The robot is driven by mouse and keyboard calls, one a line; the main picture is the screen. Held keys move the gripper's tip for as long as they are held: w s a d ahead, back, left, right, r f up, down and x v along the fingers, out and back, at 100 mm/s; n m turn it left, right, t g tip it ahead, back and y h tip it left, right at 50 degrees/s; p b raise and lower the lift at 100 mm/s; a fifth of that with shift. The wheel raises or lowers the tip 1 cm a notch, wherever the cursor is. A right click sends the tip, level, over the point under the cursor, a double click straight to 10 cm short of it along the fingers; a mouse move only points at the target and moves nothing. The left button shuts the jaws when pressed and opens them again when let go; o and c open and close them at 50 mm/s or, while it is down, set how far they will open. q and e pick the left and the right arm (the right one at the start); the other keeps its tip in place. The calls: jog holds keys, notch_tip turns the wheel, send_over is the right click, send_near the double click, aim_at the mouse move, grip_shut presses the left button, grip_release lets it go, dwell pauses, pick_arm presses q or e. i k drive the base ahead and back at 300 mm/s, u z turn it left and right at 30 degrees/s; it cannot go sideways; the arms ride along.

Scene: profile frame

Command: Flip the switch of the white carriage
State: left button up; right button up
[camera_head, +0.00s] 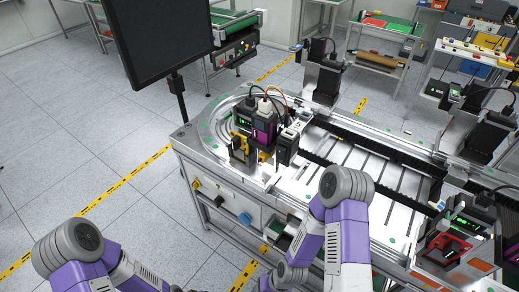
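No carriage can be surely told as the white one. A dark carriage (240,145) with green lights, yellow parts, a purple block and a white plug on top stands on the near left end of the profile frame. A small black unit with a pale top (287,146) stands just right of it. Another carriage (453,244) with a red part and green lights stands at the lower right. Switches are too small to make out. My two arms show at the bottom edge, left and centre, bent at the elbows. Neither gripper is in view.
The metal frame (345,160) with dark rails runs to the right. More black carriages (325,75) stand on its far side. A black monitor (160,35) on a pole stands at its left end. Shelves with boxes fill the back. Tiled floor at left is clear.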

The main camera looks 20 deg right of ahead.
aim_at(281, 151)
jog(key=k, duration=1.25)
jog(key=u, duration=0.65)
jog(key=i, duration=1.25)
jog(key=z, duration=0.65)
